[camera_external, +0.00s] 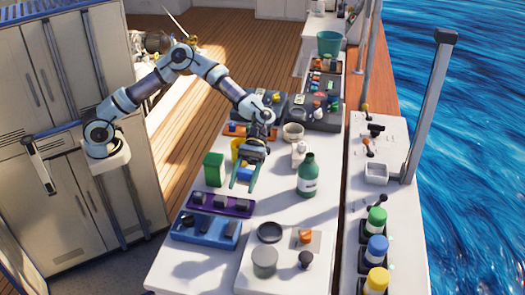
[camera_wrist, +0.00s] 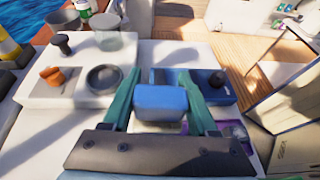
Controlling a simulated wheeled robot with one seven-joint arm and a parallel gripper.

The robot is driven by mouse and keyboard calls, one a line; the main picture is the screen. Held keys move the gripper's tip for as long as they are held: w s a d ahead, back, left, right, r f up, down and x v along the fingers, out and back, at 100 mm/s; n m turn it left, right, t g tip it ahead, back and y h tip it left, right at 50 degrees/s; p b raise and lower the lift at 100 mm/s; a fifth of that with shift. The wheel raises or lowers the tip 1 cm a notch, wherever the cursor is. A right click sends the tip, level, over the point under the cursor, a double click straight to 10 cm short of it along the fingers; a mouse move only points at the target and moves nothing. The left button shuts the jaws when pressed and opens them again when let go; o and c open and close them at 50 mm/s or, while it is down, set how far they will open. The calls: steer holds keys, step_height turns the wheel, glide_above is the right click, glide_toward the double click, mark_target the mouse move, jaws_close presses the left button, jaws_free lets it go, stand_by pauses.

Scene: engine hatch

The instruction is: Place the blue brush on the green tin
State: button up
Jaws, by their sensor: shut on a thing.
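My gripper (camera_external: 243,185) hangs above the white table with its two green fingers pointing down and toward the front. It is shut on the blue brush (camera_external: 245,174), which shows as a plain blue block; no bristles can be made out. In the wrist view the blue brush (camera_wrist: 160,103) sits between the fingers (camera_wrist: 159,82). The green tin (camera_external: 214,170) is an upright boxy shape just left of my gripper, apart from it. I cannot make out the green tin in the wrist view.
A yellow cup (camera_external: 237,150) stands behind the green tin. A green bottle (camera_external: 308,177) stands to the right. A purple tray (camera_external: 221,204) and a blue tray (camera_external: 205,232) lie in front. The table is clear between the bottle and the purple tray.

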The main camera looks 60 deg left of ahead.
steer(key=s+a+r+n+t, duration=0.1)
steer(key=s+a+r, duration=0.15)
steer(key=a, duration=0.55)
step_height(320, 180, up, 6)
steer(key=n+t+h, duration=0.4)
glide_above(214, 163)
steer(key=shift+n, duration=0.3)
step_height(214, 163, down, 10)
steer(key=shift+r+p, duration=0.2)
steer(key=shift+p, duration=0.3)
steer(key=shift+f, duration=0.1)
steer(key=o, duration=1.4)
